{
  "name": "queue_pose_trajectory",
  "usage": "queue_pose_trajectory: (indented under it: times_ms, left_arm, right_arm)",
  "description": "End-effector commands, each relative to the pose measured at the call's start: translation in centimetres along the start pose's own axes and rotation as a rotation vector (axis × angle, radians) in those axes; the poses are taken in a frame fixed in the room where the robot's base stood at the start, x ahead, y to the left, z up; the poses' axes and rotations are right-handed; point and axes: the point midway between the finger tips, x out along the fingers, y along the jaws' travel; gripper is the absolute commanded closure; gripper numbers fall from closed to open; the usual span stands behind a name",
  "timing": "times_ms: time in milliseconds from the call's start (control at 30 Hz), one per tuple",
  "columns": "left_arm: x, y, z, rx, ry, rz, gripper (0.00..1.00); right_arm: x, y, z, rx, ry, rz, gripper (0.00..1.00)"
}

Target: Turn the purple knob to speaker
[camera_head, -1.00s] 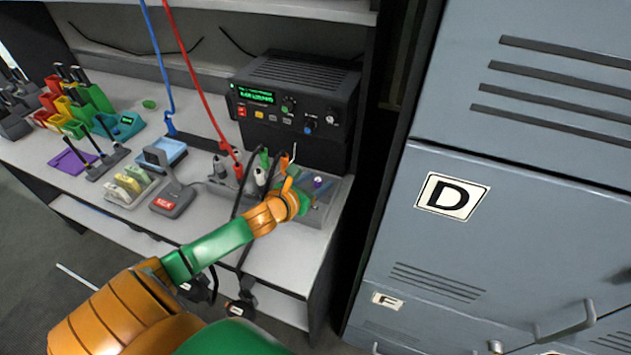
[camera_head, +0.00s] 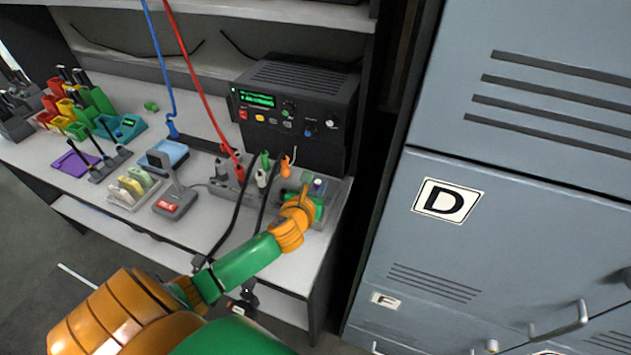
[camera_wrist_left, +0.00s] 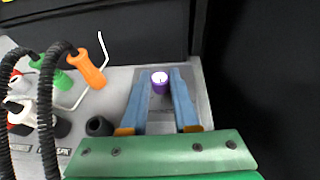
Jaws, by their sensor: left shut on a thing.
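The purple knob (camera_wrist_left: 160,83) stands on a grey panel (camera_wrist_left: 116,84), its white-marked top facing up. It also shows in the head view (camera_head: 318,183), near the right end of the bench. My left gripper (camera_wrist_left: 160,86) has its two blue fingers on either side of the knob and is shut on it. In the head view the orange and green wrist partly covers the panel beside the knob. I cannot read which setting the knob points to. My right gripper is not in view.
A black radio unit (camera_head: 295,100) stands behind the panel. An orange plug (camera_wrist_left: 91,70), a green plug (camera_wrist_left: 62,80) and black cables lie left of the fingers. A grey locker (camera_head: 395,240) stands to the right.

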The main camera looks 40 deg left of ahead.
Motion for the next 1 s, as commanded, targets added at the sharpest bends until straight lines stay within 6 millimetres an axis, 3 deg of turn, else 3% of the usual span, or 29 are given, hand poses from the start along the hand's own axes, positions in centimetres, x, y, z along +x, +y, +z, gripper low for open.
queue_pose_trajectory:
  times_ms: [500,1000]
  left_arm:
    - [0.13,-0.59,0.17,-0.152,0.010,0.362,1.00]
    - [0.20,-0.64,0.20,-0.204,0.013,0.492,1.00]
  right_arm:
    - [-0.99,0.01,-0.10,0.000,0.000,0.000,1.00]
    - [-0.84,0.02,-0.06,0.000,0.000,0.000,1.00]
